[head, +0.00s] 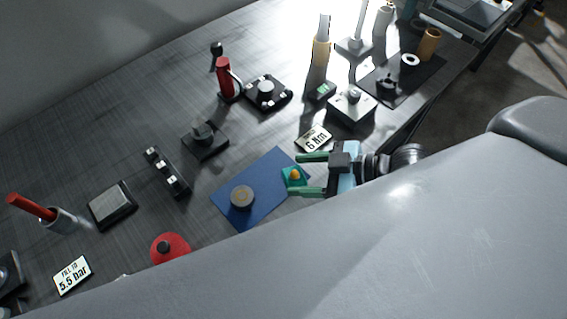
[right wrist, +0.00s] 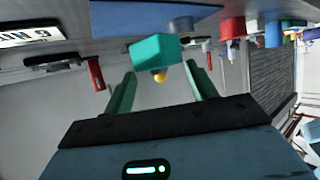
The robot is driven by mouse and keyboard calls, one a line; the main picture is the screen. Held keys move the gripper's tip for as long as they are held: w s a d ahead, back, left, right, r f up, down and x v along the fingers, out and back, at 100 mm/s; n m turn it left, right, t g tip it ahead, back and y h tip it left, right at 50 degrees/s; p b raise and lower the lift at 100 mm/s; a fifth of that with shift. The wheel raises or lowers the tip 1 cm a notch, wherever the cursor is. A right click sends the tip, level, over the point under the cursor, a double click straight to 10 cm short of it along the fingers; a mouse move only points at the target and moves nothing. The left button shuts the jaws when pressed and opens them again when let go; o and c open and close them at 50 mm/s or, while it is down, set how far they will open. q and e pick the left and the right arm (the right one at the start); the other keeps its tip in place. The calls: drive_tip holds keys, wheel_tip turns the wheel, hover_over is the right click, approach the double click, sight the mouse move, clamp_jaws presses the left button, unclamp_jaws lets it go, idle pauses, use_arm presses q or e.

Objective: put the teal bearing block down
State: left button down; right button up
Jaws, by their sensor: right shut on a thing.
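The teal bearing block (head: 290,181), with an orange-yellow knob on top, is at the fingertips of my right gripper (head: 294,175). The gripper is shut on it, with one green finger at each side. In the right wrist view the block (right wrist: 155,50) shows between the fingertips, close to the table surface. In the head view it overlaps the right edge of the blue mat (head: 225,203). I cannot tell whether its underside touches the mat. My left gripper is not in view.
A round grey-brown disc (head: 242,197) stands on the mat, left of the block. A "6 Nm" card (head: 314,138) lies just behind my right gripper. A red disc (head: 170,249) and a black block with a knob (head: 205,138) are nearby. Bare mat shows around the disc.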

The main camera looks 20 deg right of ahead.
drive_tip(key=w, duration=0.1)
drive_tip(key=w+a, duration=0.2)
drive_tip(key=w, duration=0.1)
drive_tip(key=shift+w+a+f, duration=0.15)
drive_tip(key=shift+w, duration=0.4)
drive_tip(key=shift+w+a+f, duration=0.15)
drive_tip(key=shift+w+f, duration=0.05)
drive_tip(key=shift+f, duration=0.05)
wheel_tip(320, 180, down, 3)
drive_tip(key=shift+f, duration=0.1)
drive_tip(key=o, duration=1.2)
drive_tip(key=shift+f, duration=0.1)
